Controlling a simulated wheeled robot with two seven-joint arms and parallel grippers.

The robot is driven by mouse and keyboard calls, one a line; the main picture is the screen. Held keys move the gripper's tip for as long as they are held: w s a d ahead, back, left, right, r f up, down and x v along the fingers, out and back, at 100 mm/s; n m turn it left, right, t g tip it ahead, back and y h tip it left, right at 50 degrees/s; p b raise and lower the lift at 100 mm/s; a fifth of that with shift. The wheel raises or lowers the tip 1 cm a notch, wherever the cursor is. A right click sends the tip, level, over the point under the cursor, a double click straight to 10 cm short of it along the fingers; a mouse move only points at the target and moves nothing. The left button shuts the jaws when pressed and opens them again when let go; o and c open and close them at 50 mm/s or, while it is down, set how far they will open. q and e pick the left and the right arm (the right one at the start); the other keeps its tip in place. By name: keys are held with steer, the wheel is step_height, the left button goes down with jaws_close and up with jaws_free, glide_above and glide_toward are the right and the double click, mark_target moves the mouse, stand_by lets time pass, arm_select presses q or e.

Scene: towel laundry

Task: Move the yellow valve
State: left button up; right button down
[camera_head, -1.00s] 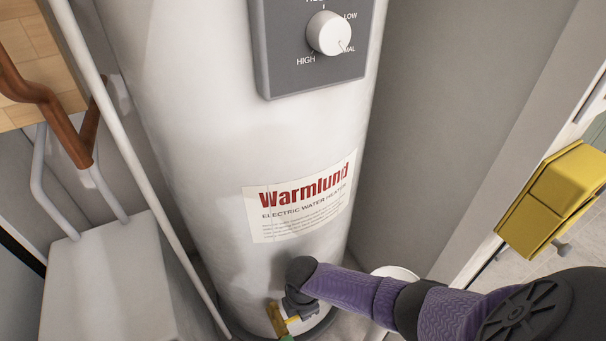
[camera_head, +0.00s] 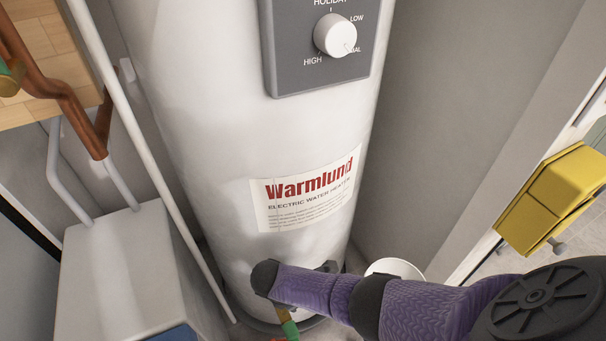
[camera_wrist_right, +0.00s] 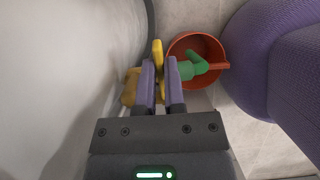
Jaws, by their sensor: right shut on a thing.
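The yellow valve (camera_wrist_right: 157,48) shows in the right wrist view as a narrow yellow handle beside a brass-coloured fitting (camera_wrist_right: 129,88) low on the white heater tank. My right gripper (camera_wrist_right: 159,72) is shut on the yellow handle, with a purple-lined finger on each side. In the head view my purple right arm reaches in from the right to the foot of the water heater (camera_head: 240,170). My wrist hides most of the valve and fingers there. A green piece (camera_head: 290,328) shows just below the wrist. My left gripper is not in view.
A green connector (camera_wrist_right: 195,66) shows over an orange-red bucket (camera_wrist_right: 217,48) beside the gripper. A white pipe (camera_head: 150,160) and a pale box (camera_head: 120,270) stand left of the tank. Copper pipes (camera_head: 60,85) run at upper left. A yellow container (camera_head: 548,198) is at right.

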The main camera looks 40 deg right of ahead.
steer(key=c, duration=0.7)
jaws_free()
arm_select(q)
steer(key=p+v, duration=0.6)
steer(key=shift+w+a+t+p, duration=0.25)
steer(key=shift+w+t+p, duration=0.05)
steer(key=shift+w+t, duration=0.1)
arm_select(e)
steer(key=v, duration=1)
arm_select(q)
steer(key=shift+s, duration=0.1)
